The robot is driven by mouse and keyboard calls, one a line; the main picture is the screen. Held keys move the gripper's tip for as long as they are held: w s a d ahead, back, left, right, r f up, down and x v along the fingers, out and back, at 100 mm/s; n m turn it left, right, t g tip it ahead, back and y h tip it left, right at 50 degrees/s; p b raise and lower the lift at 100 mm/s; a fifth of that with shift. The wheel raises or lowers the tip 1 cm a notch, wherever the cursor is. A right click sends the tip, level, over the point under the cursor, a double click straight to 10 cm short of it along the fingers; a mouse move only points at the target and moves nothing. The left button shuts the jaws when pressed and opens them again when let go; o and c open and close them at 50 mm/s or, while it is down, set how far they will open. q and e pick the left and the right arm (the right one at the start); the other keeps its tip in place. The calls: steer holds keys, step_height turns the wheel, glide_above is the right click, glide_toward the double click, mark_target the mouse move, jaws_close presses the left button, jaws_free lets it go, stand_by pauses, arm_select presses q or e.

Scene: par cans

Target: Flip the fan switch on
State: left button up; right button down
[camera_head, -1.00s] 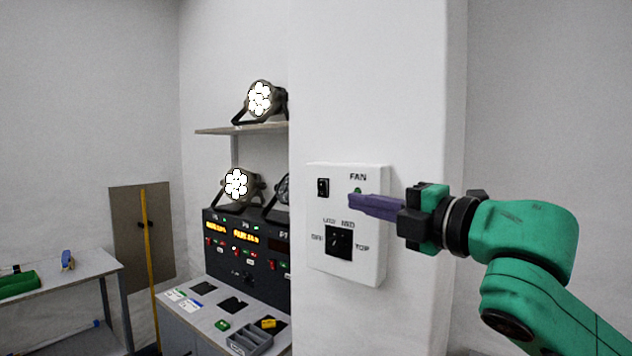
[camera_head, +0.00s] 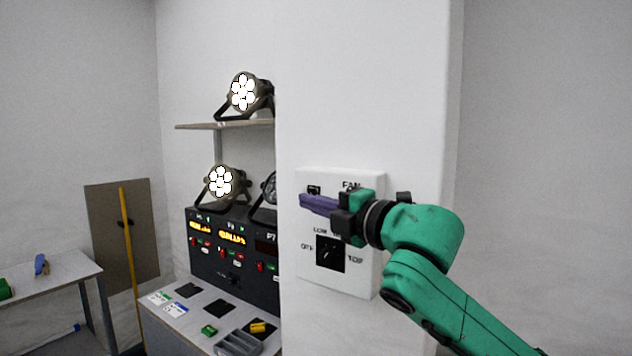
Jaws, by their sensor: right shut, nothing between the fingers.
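The white fan control box (camera_head: 308,270) is mounted on the white pillar, with "FAN" lettering near its top, partly hidden by my gripper. The small black rocker switch (camera_head: 314,189) sits at the box's upper left; its lower part is covered by my fingers. Below it is a black rotary knob panel (camera_head: 330,254) with lettering around it. My right gripper (camera_head: 302,201) has its purple fingers shut and empty, pointing left just in front of the switch's lower part. I cannot tell whether the fingertips touch it. My left gripper is not in view.
A black panel with lit displays (camera_head: 232,262) and a grey desk (camera_head: 185,318) stand left of the pillar. Lit par cans (camera_head: 243,93) sit on a shelf (camera_head: 200,126) and below it. A side table (camera_head: 60,268) is far left. The pillar's right side is clear.

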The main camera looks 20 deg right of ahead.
mark_target(316, 193)
steer(key=w, duration=0.1)
steer(key=w+d+p, duration=0.1)
steer(key=w, duration=0.1)
steer(key=w+p, duration=0.1)
steer(key=shift+w+d+r, duration=0.15)
steer(key=shift+d+r, duration=0.2)
steer(key=shift+d, duration=0.05)
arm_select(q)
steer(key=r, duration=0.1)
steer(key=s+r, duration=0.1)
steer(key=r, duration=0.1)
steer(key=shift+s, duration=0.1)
arm_select(e)
steer(key=shift+d, duration=0.25)
steer(key=shift+a, duration=0.1)
